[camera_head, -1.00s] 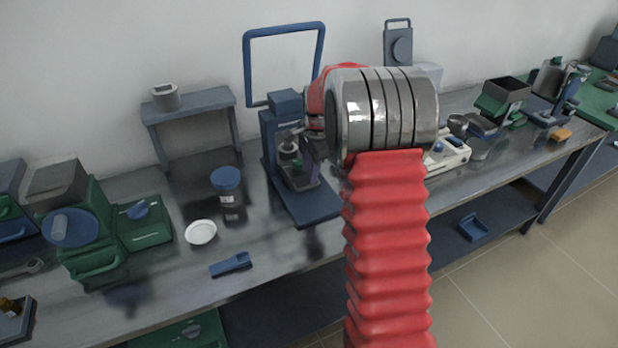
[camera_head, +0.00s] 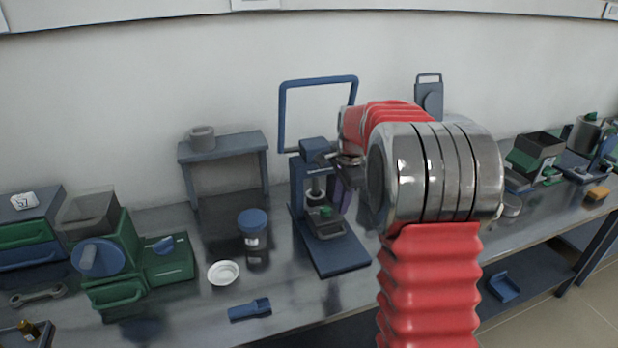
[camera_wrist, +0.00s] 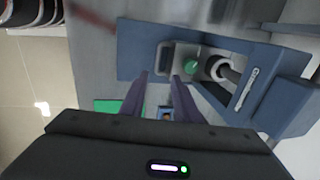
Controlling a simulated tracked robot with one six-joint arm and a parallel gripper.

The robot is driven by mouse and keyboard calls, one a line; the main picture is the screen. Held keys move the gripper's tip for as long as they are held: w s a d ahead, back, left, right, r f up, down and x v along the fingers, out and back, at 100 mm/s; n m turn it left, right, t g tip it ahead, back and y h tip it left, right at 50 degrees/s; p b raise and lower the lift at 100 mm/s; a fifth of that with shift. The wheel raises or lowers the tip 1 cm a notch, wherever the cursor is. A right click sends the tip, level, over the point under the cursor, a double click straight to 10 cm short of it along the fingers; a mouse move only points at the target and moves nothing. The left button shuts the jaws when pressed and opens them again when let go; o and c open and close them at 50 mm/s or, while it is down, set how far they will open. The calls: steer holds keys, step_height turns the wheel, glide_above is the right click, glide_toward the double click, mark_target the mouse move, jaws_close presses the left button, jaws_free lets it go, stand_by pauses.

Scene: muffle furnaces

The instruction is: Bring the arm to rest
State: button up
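My red and metal arm rises in front of the bench in the head view. My gripper (camera_wrist: 160,78) shows in the wrist view with its two dark fingers apart and nothing visible between them. It is above the near end of a blue press-like device (camera_wrist: 138,50), apart from it as far as I can see. That device also stands on the bench in the head view (camera_head: 338,256). A small green piece (camera_wrist: 190,66) sits on the device beside its round plunger (camera_wrist: 220,68).
The grey bench (camera_head: 200,318) carries a blue-lidded jar (camera_head: 252,222), a white dish (camera_head: 223,273), a blue scoop-like piece (camera_head: 250,309) and a green machine (camera_head: 118,255). A small raised stand (camera_head: 222,147) and a blue frame (camera_head: 283,115) are behind. The space above the bench is open.

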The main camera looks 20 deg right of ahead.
steer(key=shift+n, duration=0.3)
steer(key=s+a+r+n+t, duration=0.1)
steer(key=s+a+r+n, duration=0.1)
steer(key=s+a+n, duration=0.4)
steer(key=s+a+r+n+t, duration=0.1)
steer(key=s+a+r+n, duration=0.2)
steer(key=s, duration=1.2)
steer(key=s+a+r+n+t, duration=0.1)
steer(key=s+a+r+n, duration=0.1)
steer(key=s+a+n, duration=0.7)
steer(key=shift+s+a+r, duration=0.2)
steer(key=shift+s+a, duration=0.75)
steer(key=shift+a, duration=0.5)
stand_by(0.3)
